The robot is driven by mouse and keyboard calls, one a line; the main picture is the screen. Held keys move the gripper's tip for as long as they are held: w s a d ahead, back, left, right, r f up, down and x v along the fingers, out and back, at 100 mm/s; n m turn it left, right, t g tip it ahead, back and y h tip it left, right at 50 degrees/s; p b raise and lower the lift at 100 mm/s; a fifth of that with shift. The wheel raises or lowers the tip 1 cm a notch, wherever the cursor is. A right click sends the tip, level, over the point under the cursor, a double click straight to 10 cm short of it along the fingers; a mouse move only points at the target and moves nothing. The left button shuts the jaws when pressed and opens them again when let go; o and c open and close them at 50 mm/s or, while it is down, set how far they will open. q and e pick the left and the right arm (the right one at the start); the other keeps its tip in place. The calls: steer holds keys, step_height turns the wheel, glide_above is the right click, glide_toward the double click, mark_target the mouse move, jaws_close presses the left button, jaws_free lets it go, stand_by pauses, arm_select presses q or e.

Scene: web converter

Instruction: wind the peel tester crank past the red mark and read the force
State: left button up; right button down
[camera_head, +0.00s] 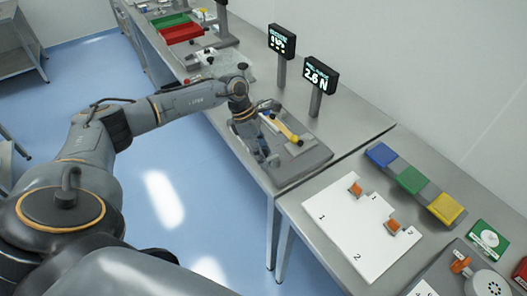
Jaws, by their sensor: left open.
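The peel tester (312,158) is a grey plate-like device on the bench. A yellow bar (285,128) with a dark end, perhaps its crank, lies on it. My left arm comes in from the left, and my left gripper (268,158) points down over the tester's near left part, beside the yellow bar. It is open; I cannot tell whether it touches anything. The gripper and wrist hide part of the tester. I cannot make out the red mark. A black display (320,75) on a post behind the tester reads 2.6 N. My right gripper is out of view.
A second display (282,41) stands left of the first. Green (170,21) and red (181,34) trays sit at the far end.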

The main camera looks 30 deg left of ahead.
arm_select(q)
jaws_close()
